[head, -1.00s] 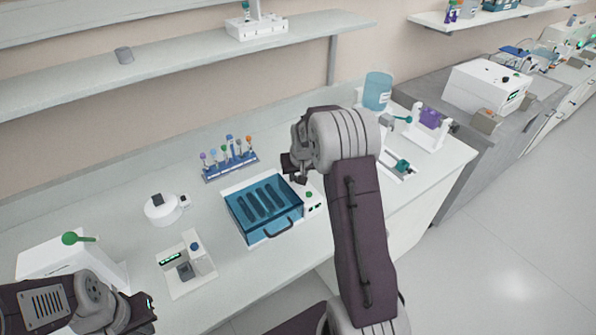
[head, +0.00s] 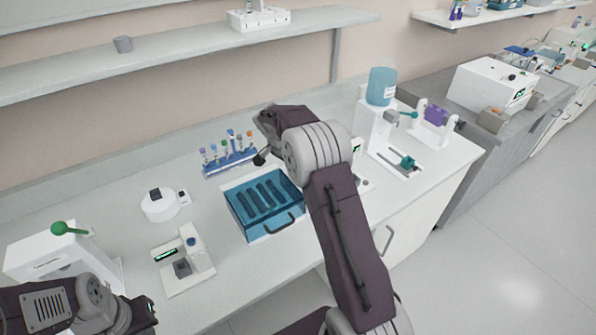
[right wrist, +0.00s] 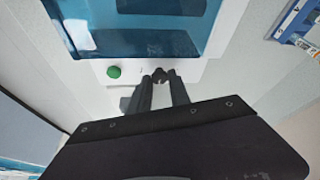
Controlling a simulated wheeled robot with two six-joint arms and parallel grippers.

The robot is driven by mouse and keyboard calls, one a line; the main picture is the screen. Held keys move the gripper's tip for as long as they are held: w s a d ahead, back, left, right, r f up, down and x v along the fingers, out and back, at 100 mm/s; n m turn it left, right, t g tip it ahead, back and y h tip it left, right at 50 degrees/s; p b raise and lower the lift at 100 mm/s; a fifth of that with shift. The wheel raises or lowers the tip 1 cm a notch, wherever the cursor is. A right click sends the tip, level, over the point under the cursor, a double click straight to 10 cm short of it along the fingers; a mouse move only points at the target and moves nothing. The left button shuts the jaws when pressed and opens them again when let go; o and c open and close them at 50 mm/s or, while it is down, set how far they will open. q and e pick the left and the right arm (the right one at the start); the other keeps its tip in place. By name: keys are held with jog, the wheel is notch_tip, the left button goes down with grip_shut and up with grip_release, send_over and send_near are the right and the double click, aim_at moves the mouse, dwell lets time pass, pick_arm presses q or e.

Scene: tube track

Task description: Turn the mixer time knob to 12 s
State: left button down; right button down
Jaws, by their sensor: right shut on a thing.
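The mixer is a white box with a blue see-through lid (head: 262,208), in the middle of the bench in the head view. In the right wrist view, its white front panel (right wrist: 95,68) carries a green round button (right wrist: 114,71) beside a small dark knob. My right gripper (right wrist: 160,77) is shut on this knob, which is mostly hidden between the fingertips. I cannot read its setting. In the head view, my right arm covers the panel and the knob. My left gripper (head: 142,313) is at the lower left, away from the mixer, its jaws unclear.
A rack of coloured tubes (head: 230,158) stands behind the mixer. A small device with a display (head: 186,262) and a round white device (head: 160,205) stand to its left. A dispenser with a blue vessel (head: 382,88) stands to the right.

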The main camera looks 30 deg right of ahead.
jog(key=shift+w+a+r+m+g+p, duration=0.15)
jog(key=shift+m+g+p, duration=0.35)
jog(key=shift+m, duration=0.6)
jog(key=shift+w+d+m+g+p, duration=0.15)
jog(key=shift+m+g+p, duration=0.15)
jog(key=shift+m+p, duration=0.6)
jog(key=shift+a+m, duration=0.1)
jog(key=shift+m, duration=0.2)
jog(key=c, duration=1.2)
grip_release()
jog(key=shift+a, duration=0.1)
jog(key=v, duration=0.9)
jog(key=shift+a, duration=0.2)
